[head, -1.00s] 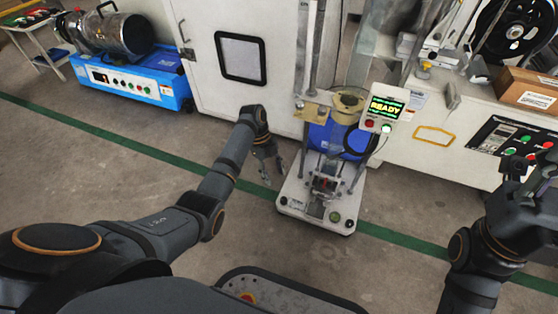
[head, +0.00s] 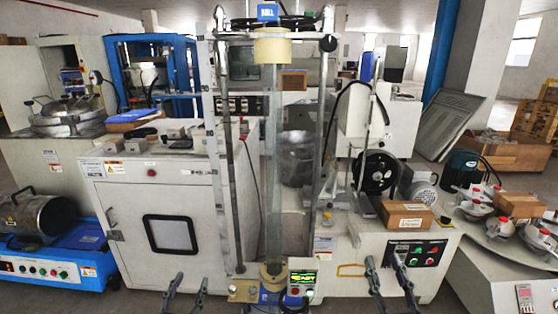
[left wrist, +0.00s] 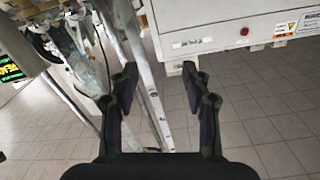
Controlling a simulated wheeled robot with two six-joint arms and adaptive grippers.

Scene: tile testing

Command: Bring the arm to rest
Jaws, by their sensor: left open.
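My left gripper (head: 191,284) shows at the bottom edge of the head view, fingers pointing up in the picture and apart. In the left wrist view its two dark fingers (left wrist: 160,80) are spread with nothing between them. My right gripper (head: 386,264) is at the bottom right of the head view, its fingers also apart and empty. Most of both arms is out of the head view. The tall tester with a clear tube (head: 272,160) stands between the grippers in the picture, its lit READY display (head: 301,283) near the bottom.
A white cabinet (head: 120,215) stands behind the left gripper in the head view. A white bench (head: 440,252) with a cardboard box (head: 405,217) is behind the right one. A blue-based machine (head: 75,265) is at far left. Open floor tiles (left wrist: 255,120) show in the left wrist view.

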